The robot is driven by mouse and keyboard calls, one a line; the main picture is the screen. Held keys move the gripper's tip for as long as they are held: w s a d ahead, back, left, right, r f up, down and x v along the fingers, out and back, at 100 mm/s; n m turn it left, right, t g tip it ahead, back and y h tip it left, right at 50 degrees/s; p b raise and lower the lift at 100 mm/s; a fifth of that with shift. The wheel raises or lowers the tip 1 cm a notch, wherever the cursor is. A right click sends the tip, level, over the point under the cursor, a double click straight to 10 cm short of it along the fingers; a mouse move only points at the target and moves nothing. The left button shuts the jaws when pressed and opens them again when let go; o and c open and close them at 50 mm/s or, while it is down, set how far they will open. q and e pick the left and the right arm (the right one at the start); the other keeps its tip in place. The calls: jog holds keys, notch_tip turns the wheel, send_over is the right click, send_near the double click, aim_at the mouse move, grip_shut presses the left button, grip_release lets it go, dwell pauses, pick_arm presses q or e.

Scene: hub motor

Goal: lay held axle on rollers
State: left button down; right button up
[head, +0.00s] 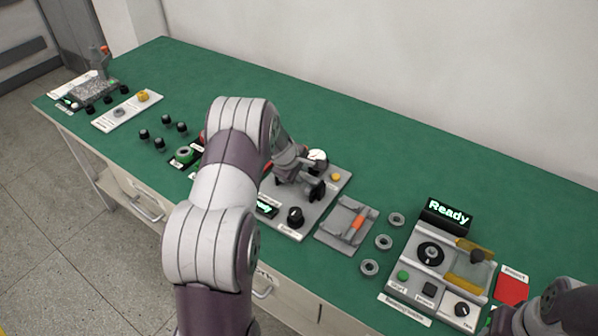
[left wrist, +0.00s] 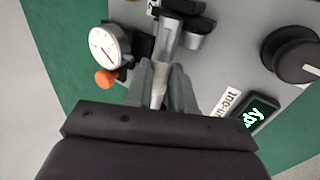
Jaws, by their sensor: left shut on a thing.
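My left gripper (head: 300,178) reaches over the run-out station (head: 283,222) in the middle of the bench. It also shows in the left wrist view (left wrist: 160,88), shut on the axle (left wrist: 158,92), a pale metal rod between the fingers. The axle's far end meets or overlaps grey and dark fixture parts (left wrist: 186,8) at the top of that view. I cannot tell whether it touches the rollers, which are not clearly distinguishable. The dial gauge (left wrist: 104,46) stands left of the fingers. My right arm shows at the lower right of the head view, its gripper out of frame.
The station has a black knob (head: 295,216) and a lit display (left wrist: 256,113). Right of it are a grey tray (head: 333,237) with an orange part, three grey rings (head: 383,242) and another station (head: 416,285) reading Ready. Bare green bench (head: 400,155) lies behind.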

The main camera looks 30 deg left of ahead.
pick_arm(q)
jog(key=shift+f+b, duration=0.3)
jog(key=shift+b, duration=0.05)
dwell(0.3)
jog(key=shift+c, duration=2.4)
grip_release()
notch_tip(320, 180, up, 7)
jog(key=p, duration=0.6)
